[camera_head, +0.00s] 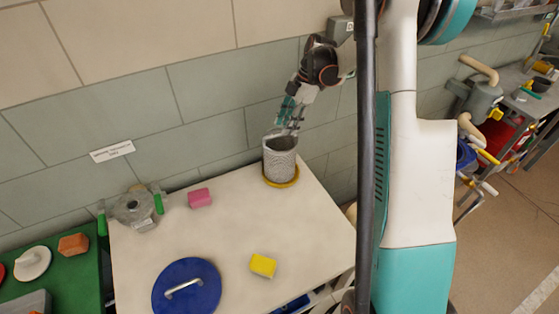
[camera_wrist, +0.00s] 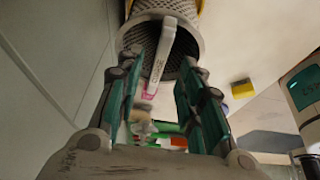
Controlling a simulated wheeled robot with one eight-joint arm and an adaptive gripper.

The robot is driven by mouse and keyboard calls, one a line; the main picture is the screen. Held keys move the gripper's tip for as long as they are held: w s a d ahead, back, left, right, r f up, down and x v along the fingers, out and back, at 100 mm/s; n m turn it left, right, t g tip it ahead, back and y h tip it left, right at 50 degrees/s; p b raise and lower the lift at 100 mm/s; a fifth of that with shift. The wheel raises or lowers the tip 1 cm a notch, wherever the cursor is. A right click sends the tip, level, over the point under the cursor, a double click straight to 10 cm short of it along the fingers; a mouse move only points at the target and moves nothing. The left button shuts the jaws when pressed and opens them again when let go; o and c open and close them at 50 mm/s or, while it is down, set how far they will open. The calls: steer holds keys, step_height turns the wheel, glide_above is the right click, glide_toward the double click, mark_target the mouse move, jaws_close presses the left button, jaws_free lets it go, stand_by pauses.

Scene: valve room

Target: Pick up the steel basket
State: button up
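The steel basket (camera_head: 280,163) is a grey perforated cylinder standing upright at the back right of the pale table, on a yellow round base (camera_head: 284,184). My gripper (camera_head: 290,113) is just above the basket's open top, fingers pointing down. In the wrist view the basket's mesh (camera_wrist: 140,36) is at the top. Its flat grey handle (camera_wrist: 160,55) crosses the opening between the tips of my gripper (camera_wrist: 160,66). The fingers are spread apart, one on each side of the handle. I cannot tell whether either finger touches it.
On the table (camera_head: 230,225) are a pink block (camera_head: 200,198), a yellow sponge (camera_head: 263,265), a blue lid with a handle (camera_head: 200,298) and a grey metal part with green handles (camera_head: 134,208). The tiled wall (camera_head: 215,100) is close behind the basket. A green surface (camera_head: 70,283) adjoins at left.

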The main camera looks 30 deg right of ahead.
mark_target(280, 133)
steer(key=b+x, duration=0.1)
steer(key=x, duration=0.1)
steer(key=b+x, duration=0.1)
steer(key=x, duration=0.2)
steer(key=shift+a, duration=0.4)
steer(key=shift+r, duration=0.1)
jaws_close()
